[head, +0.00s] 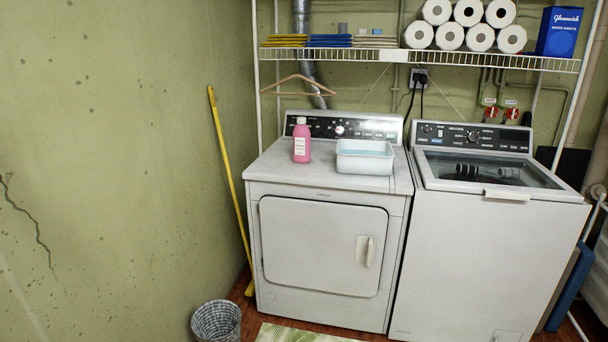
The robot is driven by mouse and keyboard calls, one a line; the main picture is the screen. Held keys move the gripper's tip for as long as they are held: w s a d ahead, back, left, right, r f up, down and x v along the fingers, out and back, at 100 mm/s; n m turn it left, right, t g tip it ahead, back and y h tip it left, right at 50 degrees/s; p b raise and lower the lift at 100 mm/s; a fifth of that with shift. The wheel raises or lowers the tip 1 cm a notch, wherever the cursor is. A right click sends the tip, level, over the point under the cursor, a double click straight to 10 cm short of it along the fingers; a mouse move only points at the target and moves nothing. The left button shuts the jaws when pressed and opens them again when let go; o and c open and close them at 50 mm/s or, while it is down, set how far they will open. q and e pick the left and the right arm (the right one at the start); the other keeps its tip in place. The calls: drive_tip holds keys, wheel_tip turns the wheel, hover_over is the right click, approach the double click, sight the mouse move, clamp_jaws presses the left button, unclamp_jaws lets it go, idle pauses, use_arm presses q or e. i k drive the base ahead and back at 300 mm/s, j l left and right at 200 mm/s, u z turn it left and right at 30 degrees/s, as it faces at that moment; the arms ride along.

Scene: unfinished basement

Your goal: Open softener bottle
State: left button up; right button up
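A pink softener bottle (301,143) with a pale cap (301,121) and a white label stands upright on top of the white dryer (262,172), left of its middle. The cap sits on the bottle. Neither of my grippers shows in the head view.
A white and light-blue tub (364,165) stands right of the bottle. A washer (489,255) adjoins the dryer. A wire shelf (385,55) with paper rolls and a blue box (560,31) hangs above. A basket (216,321) and yellow pole (230,180) are at the left.

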sight(301, 136)
drive_tip(key=i, duration=1.15)
drive_tip(key=i+l+u, duration=0.15)
drive_tip(key=i, duration=1.05)
